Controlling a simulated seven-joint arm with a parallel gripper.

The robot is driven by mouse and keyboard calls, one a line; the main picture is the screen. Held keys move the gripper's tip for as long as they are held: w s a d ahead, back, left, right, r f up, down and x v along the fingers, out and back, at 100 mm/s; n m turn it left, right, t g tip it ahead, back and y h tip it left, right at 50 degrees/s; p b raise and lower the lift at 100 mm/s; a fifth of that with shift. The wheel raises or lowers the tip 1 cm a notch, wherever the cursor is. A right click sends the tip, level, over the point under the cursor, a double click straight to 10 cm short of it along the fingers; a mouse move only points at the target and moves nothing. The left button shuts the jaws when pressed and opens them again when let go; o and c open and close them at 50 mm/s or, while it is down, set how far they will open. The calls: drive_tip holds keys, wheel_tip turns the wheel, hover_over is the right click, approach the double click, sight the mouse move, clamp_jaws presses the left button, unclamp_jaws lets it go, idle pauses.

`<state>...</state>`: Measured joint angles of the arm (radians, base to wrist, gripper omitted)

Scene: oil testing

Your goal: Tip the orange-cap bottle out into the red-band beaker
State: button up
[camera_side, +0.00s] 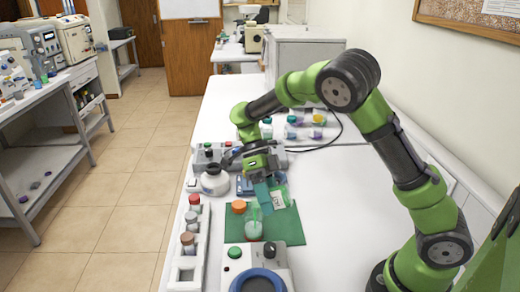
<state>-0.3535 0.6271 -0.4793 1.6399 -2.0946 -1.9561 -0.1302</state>
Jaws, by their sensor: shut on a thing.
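My gripper (260,178) is shut on a teal bottle (263,196) and holds it above the green mat (292,230). The bottle looks tilted, its lower end toward the beaker. A small clear beaker (253,230) with pale green content stands on the mat just below the bottle. A thin greenish streak shows between the bottle and the beaker; I cannot tell whether it is liquid. An orange cap (239,206) sits at the mat's left edge, apart from the bottle.
A white rack (187,275) with several capped vials runs along the left table edge. A device with a blue ring (258,281) stands in front of the mat. The table right of the mat is clear.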

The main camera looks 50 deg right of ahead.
drive_tip(key=shift+d, duration=0.1)
idle(0.5)
